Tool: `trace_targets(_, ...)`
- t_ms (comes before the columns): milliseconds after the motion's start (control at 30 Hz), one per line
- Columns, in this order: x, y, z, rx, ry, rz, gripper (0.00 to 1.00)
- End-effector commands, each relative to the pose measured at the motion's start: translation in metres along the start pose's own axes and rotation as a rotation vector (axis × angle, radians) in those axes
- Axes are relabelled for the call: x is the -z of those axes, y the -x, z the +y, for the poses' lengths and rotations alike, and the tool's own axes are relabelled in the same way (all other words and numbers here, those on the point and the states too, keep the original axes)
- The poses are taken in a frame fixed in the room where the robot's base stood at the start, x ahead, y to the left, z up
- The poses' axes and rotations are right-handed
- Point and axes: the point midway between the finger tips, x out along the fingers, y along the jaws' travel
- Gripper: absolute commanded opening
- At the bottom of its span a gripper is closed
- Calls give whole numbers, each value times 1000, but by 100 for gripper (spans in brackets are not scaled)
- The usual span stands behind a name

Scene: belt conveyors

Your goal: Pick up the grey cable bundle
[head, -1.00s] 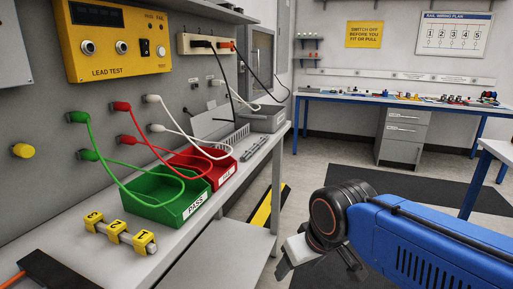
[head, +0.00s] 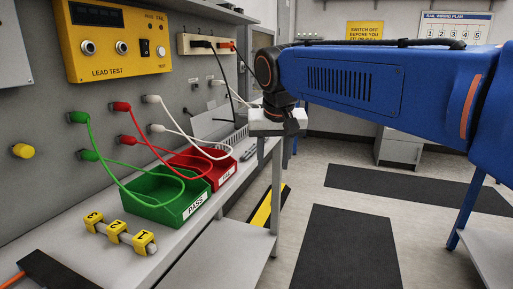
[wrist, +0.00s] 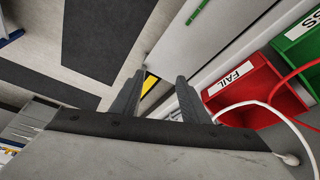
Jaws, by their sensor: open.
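A short grey bundle (head: 105,229) with three yellow numbered markers lies on the bench at the lower left of the head view. It looks like the grey cable bundle. It lies in front of the green PASS tray, apart from it. My gripper (head: 276,146) is open and empty, over the bench's right end, well to the right of the bundle and above it. In the wrist view my gripper's two fingers (wrist: 157,90) are apart, with floor and bench edge behind them. The bundle does not show there.
The green PASS tray (head: 178,217) and red FAIL tray (head: 222,178) stand between my gripper and the bundle. Green, red and white leads (head: 177,125) loop from the wall over them. A black item (head: 62,271) lies at the near left. The bench front (head: 175,247) is bare.

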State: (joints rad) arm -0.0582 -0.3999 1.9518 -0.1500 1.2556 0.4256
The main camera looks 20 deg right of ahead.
Motion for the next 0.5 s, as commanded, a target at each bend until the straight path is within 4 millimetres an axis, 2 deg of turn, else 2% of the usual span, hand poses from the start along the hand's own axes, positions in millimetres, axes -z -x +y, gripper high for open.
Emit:
trace_targets(33,22,8,-6,-13,-27,-1,41)
trace_targets(300,117,43,-34,-85,-204,4,41)
trace_targets(500,173,59,-53,-133,-328,16,41)
